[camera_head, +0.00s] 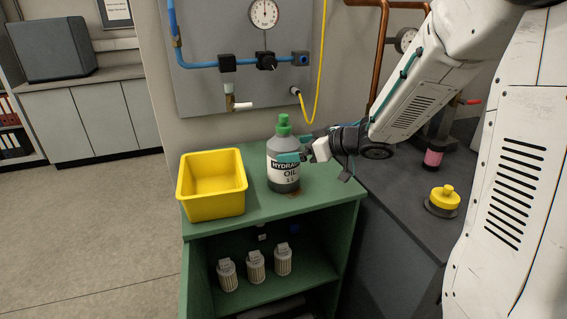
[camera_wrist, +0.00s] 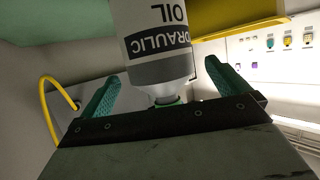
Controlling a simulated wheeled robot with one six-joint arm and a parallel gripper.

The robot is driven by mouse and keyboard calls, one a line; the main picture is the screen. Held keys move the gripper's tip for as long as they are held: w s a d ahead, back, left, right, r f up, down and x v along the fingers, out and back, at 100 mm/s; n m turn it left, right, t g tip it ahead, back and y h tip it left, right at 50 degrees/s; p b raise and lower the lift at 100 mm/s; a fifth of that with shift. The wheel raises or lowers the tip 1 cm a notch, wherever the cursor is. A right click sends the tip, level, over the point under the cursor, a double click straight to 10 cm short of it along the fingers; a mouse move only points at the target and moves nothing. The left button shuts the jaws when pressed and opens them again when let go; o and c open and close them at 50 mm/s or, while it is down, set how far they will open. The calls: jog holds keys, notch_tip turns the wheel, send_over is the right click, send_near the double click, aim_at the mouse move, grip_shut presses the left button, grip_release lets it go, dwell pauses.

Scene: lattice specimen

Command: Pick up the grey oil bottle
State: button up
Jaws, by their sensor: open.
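The grey oil bottle (camera_head: 283,174) has a green cap and a white label reading hydraulic oil. It stands upright on top of the green cabinet (camera_head: 325,196). My gripper (camera_head: 296,149) is at the bottle's right side, with a teal finger overlapping its upper label in the head view. In the wrist view the bottle (camera_wrist: 160,45) appears upside down between the two open teal fingers (camera_wrist: 162,72), with visible gaps on both sides. Its cap is near the gripper's dark crossbar. I cannot see contact.
A yellow bin (camera_head: 212,185) stands close left of the bottle. Several white filters (camera_head: 256,267) sit on the shelf below. A wall panel (camera_head: 210,95) with a gauge, pipes and a yellow hose is behind. A dark counter (camera_head: 405,190) with a yellow-topped item (camera_head: 445,197) is at right.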

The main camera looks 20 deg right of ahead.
jog(key=x, duration=0.5)
jog(key=shift+w+a, duration=0.1)
jog(key=shift+r, duration=0.15)
jog(key=c, duration=1.6)
